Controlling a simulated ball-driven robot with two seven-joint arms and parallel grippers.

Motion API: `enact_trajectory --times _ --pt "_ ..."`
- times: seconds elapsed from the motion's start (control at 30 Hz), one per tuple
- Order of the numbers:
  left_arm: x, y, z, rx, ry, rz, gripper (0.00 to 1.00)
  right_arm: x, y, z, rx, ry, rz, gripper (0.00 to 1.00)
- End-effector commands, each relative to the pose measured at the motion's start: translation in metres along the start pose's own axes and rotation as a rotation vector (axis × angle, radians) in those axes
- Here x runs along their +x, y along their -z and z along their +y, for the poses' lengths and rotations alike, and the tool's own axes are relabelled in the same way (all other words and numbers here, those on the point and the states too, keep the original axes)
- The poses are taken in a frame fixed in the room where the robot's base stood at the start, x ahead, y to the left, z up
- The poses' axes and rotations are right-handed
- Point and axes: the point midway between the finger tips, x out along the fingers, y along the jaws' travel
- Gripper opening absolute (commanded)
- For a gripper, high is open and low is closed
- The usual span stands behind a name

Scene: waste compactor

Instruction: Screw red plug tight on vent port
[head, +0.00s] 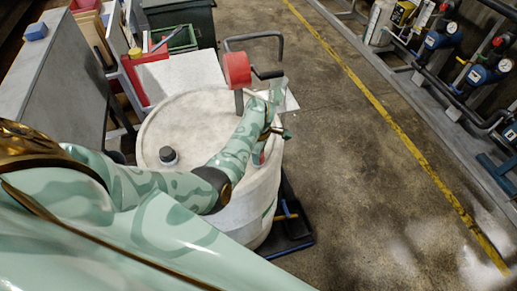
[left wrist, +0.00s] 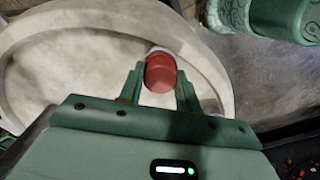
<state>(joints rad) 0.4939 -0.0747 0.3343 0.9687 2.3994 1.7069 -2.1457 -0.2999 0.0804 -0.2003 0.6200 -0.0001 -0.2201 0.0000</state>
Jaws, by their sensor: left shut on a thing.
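The red plug (left wrist: 161,73) is between the two green fingers of my left gripper (left wrist: 160,76) in the left wrist view. The fingers are shut on its sides. A pale collar shows at the plug's far edge, near the rim of the white drum (left wrist: 70,58); the rest of the vent port is hidden. I cannot tell how far the plug sits in it. In the head view my left arm reaches over the drum (head: 195,115), and a small red patch (head: 258,157), likely the plug, shows beside the wrist. My right gripper is not in view.
A dark grey cap (head: 168,155) stands on the drum top. A red cylinder (head: 237,68) on a grey post rises at the drum's far side. Concrete floor (head: 350,150) is clear to the right, up to pipes and gauges.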

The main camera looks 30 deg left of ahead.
Motion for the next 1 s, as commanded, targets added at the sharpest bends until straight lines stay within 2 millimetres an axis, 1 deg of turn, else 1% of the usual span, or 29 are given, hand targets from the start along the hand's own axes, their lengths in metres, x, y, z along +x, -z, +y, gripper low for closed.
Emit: enact_trajectory --times 0.07,0.13,0.3,0.4,0.63,0.67,0.7,0.73,0.93,0.97,1.0 --pt "0.002 -0.001 -0.002 0.01 0.005 -0.001 0.06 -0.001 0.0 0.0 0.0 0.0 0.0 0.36" --pt "0.0 0.0 -0.002 0.067 0.006 -0.001 0.06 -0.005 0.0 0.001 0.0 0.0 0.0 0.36" --pt "-0.001 0.0 -0.002 0.328 0.006 -0.001 0.06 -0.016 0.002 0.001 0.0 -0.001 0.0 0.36" --pt "0.0 0.0 -0.002 0.426 0.005 -0.003 0.06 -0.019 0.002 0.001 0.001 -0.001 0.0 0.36" --pt "0.002 -0.001 -0.002 0.45 0.004 -0.003 0.06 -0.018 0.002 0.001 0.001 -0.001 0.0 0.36" --pt "0.002 -0.001 -0.002 0.45 0.005 -0.003 0.39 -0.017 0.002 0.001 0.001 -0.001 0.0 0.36" --pt "0.002 -0.001 -0.002 0.449 0.005 -0.003 0.5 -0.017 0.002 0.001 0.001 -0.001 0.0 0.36" --pt "0.002 -0.001 -0.002 0.449 0.005 -0.003 0.58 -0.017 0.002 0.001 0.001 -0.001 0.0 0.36" --pt "0.001 0.0 -0.001 0.447 0.003 -0.001 0.59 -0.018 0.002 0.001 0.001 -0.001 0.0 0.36" --pt "0.001 0.0 -0.001 0.447 0.002 -0.001 0.55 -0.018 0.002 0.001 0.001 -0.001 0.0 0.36" --pt "0.001 0.0 -0.001 0.447 0.002 -0.001 0.55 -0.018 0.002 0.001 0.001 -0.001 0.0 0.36"
